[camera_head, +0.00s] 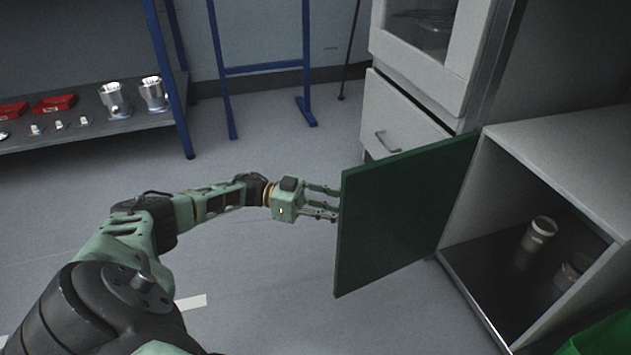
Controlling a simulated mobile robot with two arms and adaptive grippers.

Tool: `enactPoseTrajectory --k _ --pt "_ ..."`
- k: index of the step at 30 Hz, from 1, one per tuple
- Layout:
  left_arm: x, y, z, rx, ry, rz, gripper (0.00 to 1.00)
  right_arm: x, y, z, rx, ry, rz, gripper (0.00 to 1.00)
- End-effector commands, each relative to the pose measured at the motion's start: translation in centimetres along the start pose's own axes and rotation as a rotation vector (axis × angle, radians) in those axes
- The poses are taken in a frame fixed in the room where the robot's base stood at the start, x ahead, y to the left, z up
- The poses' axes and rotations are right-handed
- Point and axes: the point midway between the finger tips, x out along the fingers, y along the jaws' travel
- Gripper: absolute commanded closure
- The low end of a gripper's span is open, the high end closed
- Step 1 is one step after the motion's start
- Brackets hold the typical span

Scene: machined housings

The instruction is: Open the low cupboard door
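The green cupboard door (402,215) stands swung well out from the low grey cupboard (560,140), hinged at the cupboard's left side. The open front shows the dark interior with metal cylindrical parts (540,232) inside. My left gripper (335,204) is at the door's free left edge, about halfway up. Its fingers reach toward the far side of the door, and their tips are hidden or meet the edge, so I cannot tell whether they grip it. My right gripper is not in view.
A white cabinet with a drawer (400,120) stands behind the door. A shelf (90,130) with metal housings (153,93) and red parts (54,104) is at the back left. A blue frame (265,68) stands by the wall. The floor left of the door is clear.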

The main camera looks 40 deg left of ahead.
Motion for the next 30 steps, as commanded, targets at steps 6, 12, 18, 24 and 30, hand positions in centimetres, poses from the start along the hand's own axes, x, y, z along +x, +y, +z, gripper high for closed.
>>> enactPoseTrajectory --k 6,12,18,24,30 --pt "-5.1 -0.1 0.1 -0.001 -0.004 -0.005 0.72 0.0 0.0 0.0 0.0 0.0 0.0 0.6" --pt "-8.4 -0.1 0.1 -0.001 -0.001 -0.004 0.72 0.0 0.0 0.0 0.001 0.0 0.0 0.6" --pt "-9.9 0.0 0.1 -0.002 -0.003 -0.002 0.72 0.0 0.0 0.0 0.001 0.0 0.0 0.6" --pt "-10.1 0.1 0.1 -0.002 -0.001 0.0 0.72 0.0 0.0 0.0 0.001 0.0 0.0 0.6" --pt "-10.1 0.1 0.1 -0.002 -0.002 0.0 0.72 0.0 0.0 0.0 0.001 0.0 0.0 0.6"
